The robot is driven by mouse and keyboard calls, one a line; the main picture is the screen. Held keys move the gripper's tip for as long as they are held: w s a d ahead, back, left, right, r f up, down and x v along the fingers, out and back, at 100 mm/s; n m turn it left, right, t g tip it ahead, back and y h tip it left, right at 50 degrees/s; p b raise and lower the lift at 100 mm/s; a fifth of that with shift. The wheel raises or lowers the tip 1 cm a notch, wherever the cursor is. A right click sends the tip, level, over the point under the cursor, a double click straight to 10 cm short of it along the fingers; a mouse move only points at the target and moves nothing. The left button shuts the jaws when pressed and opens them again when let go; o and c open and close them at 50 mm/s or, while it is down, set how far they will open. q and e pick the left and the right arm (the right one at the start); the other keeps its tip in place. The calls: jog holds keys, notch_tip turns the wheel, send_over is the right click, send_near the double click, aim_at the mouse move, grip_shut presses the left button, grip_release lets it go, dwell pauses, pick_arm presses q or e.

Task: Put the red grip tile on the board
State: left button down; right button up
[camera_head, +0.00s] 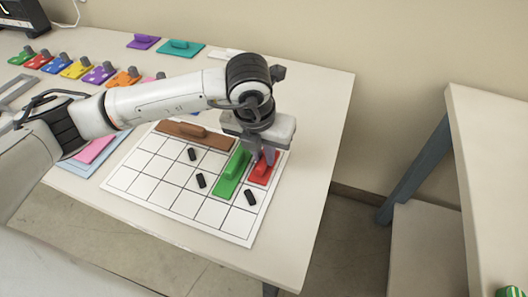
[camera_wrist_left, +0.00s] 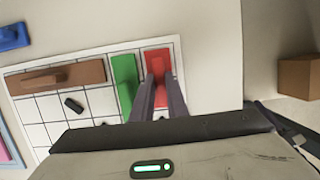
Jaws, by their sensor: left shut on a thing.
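The white gridded board (camera_head: 145,187) lies on the table, with its grid also in the left wrist view (camera_wrist_left: 45,128). The red grip tile (camera_head: 261,171) is at the board's far right corner, beside the green tile (camera_head: 230,178); it also shows in the left wrist view (camera_wrist_left: 158,62). My left gripper (camera_head: 266,155) is above the red tile with its fingers down, shut on the tile's grip. The fingers (camera_wrist_left: 158,90) hide part of the tile. I cannot tell whether the tile rests fully on the board. My right gripper is not in view.
A brown tile (camera_head: 205,136) lies along the board's far edge. Coloured tiles, including a teal one (camera_head: 180,48), lie at the back and left. The table's right side is clear.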

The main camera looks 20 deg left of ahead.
aim_at(259, 168)
pick_arm(q)
jog(key=c, duration=1.7)
grip_release()
jog(key=shift+c, duration=0.2)
jog(key=v, duration=1.2)
jog(key=shift+r, duration=0.1)
